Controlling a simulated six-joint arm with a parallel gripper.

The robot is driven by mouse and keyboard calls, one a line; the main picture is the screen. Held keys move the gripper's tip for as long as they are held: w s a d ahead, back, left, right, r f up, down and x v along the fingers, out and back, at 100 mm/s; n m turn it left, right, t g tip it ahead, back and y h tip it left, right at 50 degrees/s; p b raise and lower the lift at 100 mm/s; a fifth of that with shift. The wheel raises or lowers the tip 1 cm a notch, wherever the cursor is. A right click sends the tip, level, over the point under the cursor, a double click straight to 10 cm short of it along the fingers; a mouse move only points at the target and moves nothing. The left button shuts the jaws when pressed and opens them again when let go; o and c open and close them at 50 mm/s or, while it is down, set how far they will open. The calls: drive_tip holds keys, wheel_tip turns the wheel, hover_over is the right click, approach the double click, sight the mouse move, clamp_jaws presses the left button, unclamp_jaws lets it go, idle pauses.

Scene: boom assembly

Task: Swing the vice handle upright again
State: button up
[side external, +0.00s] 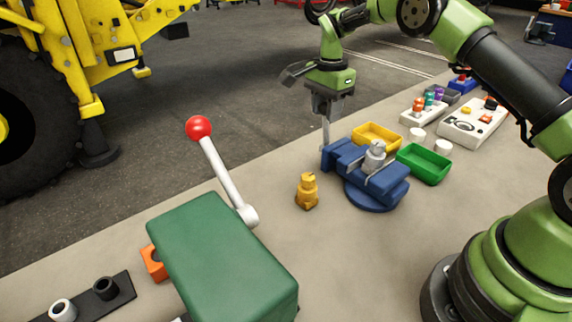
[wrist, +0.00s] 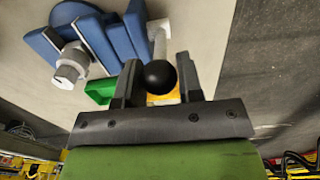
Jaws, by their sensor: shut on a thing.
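The blue vice (side external: 365,178) stands on the bench in the side external view, with a grey metal fitting (side external: 375,155) between its jaws. The vice also shows at the upper left of the wrist view (wrist: 95,40). Its pale handle (side external: 326,134) stands about upright at the vice's left end. The handle's black ball knob (wrist: 158,77) sits between my fingers in the wrist view, with the rod running up behind it. My gripper (side external: 326,112) is shut on the handle at its top, pointing down. The fingers hide the knob in the side view.
A yellow tray (side external: 377,136) and a green tray (side external: 424,164) stand behind and right of the vice. A brass fitting (side external: 307,191) stands to its left. A red-knobbed lever (side external: 222,172) rises beside a green box (side external: 222,255). Bench between them is clear.

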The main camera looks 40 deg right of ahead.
sight(328, 138)
drive_tip(key=shift+d, duration=0.95)
drive_tip(key=o, duration=0.6)
wheel_tip(328, 138, up, 8)
drive_tip(key=shift+a+r, duration=0.1)
